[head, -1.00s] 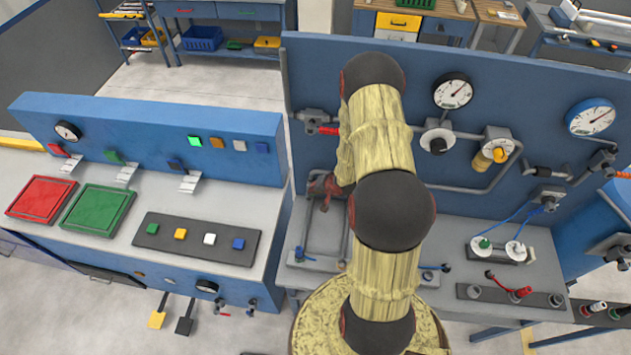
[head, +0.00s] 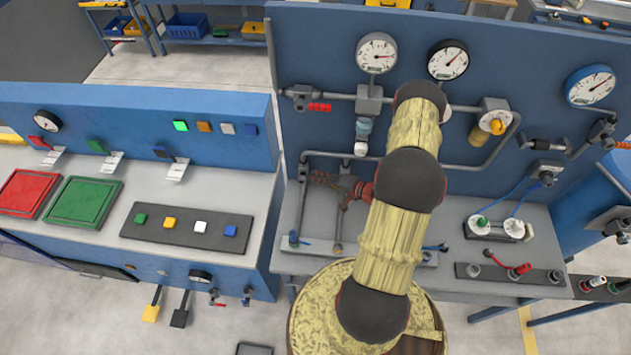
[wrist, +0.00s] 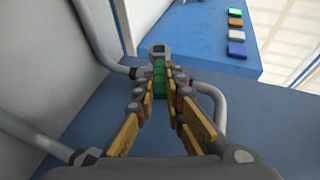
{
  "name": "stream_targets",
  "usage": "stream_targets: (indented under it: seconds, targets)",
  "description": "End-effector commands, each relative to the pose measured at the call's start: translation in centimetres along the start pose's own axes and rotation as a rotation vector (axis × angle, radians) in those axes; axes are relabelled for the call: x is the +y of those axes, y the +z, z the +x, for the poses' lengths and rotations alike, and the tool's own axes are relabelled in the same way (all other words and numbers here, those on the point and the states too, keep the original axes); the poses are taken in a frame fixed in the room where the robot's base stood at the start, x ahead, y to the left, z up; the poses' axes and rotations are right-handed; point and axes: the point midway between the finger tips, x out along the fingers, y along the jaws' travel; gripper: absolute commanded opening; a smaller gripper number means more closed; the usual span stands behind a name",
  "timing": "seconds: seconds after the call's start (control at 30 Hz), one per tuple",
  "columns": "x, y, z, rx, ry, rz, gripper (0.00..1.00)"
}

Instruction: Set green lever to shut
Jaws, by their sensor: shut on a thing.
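The green lever (wrist: 160,76) shows in the wrist view, upright in the picture, in front of a grey valve body (wrist: 158,51) on a grey pipe. My gripper (wrist: 160,88) is shut on the lever, its yellow fingers on either side of it. In the head view my gripper (head: 322,178) is low at the pipework in front of the blue panel. There the green lever is hidden or too small to make out.
Grey pipes (wrist: 215,105) run close on both sides of my fingers. A red-handled valve (head: 318,107) sits above on the panel. The left console (head: 130,110) carries small red, green and blue levers and coloured buttons. Gauges (head: 447,60) hang to the upper right.

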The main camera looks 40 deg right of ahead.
Motion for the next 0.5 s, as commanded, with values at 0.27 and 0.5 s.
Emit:
stream_targets:
  seconds: [0.27, 0.5]
  targets:
    - [0.81, -0.10, 0.07, 0.003, -0.076, 0.033, 0.00]
    - [0.71, -0.14, 0.04, 0.003, -0.092, 0.039, 0.00]
